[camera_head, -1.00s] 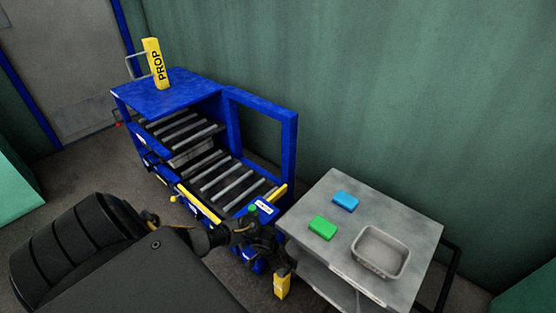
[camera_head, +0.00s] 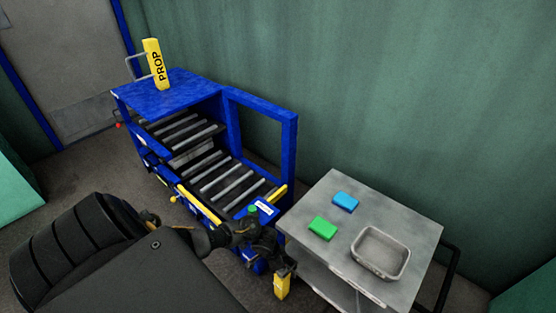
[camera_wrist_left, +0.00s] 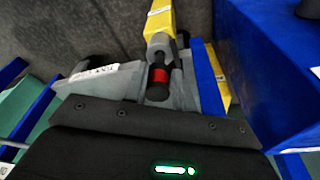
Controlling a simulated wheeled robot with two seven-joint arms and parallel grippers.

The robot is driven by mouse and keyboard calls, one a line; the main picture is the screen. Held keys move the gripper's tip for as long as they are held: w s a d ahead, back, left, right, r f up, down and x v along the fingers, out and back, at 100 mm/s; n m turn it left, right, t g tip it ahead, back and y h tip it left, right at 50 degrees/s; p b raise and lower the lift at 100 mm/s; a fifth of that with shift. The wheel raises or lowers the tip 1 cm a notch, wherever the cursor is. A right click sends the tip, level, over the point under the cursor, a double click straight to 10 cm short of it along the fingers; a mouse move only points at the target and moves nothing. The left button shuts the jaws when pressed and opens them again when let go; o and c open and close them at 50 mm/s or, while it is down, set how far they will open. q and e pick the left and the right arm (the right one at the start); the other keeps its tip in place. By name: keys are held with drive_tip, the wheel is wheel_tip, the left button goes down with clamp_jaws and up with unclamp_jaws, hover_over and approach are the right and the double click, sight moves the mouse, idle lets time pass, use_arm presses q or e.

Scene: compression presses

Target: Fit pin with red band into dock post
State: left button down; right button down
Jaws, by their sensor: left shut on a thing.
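The pin with red band (camera_wrist_left: 160,76) is in my left gripper (camera_wrist_left: 157,88), with its dark end towards the wrist camera and its far end towards a yellow post (camera_wrist_left: 160,22). This looks like the dock post; in the head view a yellow post (camera_head: 282,287) stands just below the fingers. The pin's far end lies at or close to the post; I cannot tell if it is inside. In the head view my left gripper (camera_head: 276,262) is beside the blue press's near corner, and the pin is not clear there. My right gripper is not in view.
The blue press frame (camera_head: 289,145) with rollers stands behind the gripper, with a yellow PROP block (camera_head: 155,64) on top. To the right, a grey table (camera_head: 330,195) carries a blue block (camera_head: 345,202), a green block (camera_head: 322,228) and a grey tray (camera_head: 361,262).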

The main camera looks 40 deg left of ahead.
use_arm(q)
drive_tip(key=shift+s+b+x, duration=0.15)
drive_tip(key=shift+b+x, duration=0.35)
drive_tip(key=shift+x, duration=0.25)
drive_tip(key=shift+s+b+x, duration=0.15)
drive_tip(key=shift+b+x, duration=0.35)
drive_tip(key=shift+x, duration=0.2)
drive_tip(key=c, duration=1.1)
unclamp_jaws()
drive_tip(key=shift+a+f, duration=0.15)
drive_tip(key=shift+a, duration=0.05)
drive_tip(key=p+v, duration=0.5)
drive_tip(key=v, duration=0.6)
drive_tip(key=shift+d+f, duration=0.1)
